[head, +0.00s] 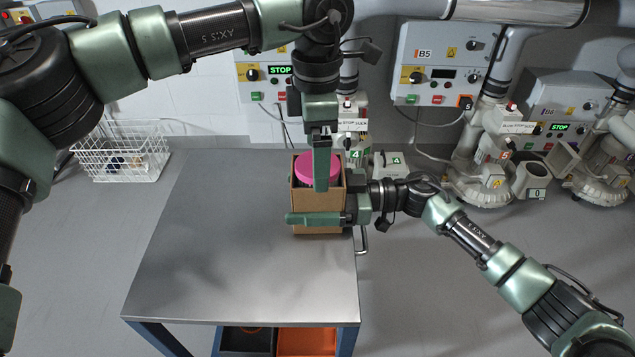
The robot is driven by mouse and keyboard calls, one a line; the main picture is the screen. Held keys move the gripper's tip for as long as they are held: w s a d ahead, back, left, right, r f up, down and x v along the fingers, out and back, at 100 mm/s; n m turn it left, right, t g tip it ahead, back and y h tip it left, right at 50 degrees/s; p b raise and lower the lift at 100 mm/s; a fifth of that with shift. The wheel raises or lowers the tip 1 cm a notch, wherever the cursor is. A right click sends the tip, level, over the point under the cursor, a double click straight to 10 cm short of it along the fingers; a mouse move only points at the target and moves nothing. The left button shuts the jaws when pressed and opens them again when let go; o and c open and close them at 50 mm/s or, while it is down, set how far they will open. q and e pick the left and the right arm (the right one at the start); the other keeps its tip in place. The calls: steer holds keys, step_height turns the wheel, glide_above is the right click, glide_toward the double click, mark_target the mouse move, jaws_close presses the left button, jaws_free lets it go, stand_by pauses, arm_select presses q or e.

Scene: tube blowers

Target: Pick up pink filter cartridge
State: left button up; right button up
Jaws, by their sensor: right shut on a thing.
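The pink filter cartridge (304,166) stands in an open cardboard box (331,229) at the table's far right. Its round pink top shows at the box's opening; its lower part is hidden. My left gripper (321,184) points down from above, with a green finger in front of the cartridge. Its other finger is hidden, so I cannot tell whether it is open or shut. My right gripper (316,205) reaches in from the right and is shut on the cardboard box. One finger lies across the box's front; the other is hidden.
The metal table (235,255) is bare left of and in front of the box. A white wire basket (122,160) stands on the floor at the left. Tube blowers (484,170) and control boxes line the back. An orange bin (306,342) sits under the table.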

arm_select(q)
steer(key=shift+f, duration=0.15)
jaws_close()
step_height(320, 180, up, 18)
stand_by(0.7)
arm_select(e)
steer(key=o, duration=1.5)
arm_select(q)
steer(key=shift+f+b, duration=0.35)
arm_select(e)
steer(key=shift+w+d, duration=0.15)
steer(key=shift+d, duration=4.35)
steer(key=shift+w+d, duration=0.15)
steer(key=shift+d, duration=4.35)
